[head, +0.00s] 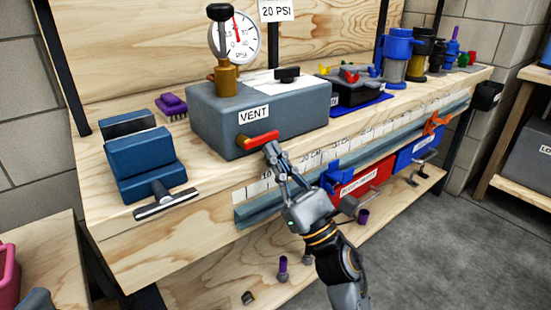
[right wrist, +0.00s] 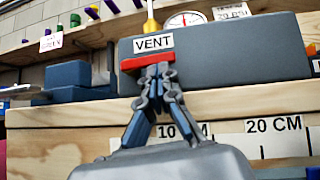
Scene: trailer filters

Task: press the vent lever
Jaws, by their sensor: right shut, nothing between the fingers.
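The red vent lever (head: 263,138) sticks out sideways on the front of a grey box (head: 300,105), under a label reading VENT (head: 254,114). My right gripper (head: 271,150) is shut and empty, its fingertips at the lever's right end in the head view. In the right wrist view the lever (right wrist: 135,63) lies level and the closed fingertips (right wrist: 158,70) overlap its middle and right part from below. I cannot tell for sure whether they touch it. My left gripper is not in view.
A blue vise (head: 146,165) is to the left on the wooden bench (head: 215,195). A ruler strip runs along the bench front, with red and blue bins (head: 362,185) below.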

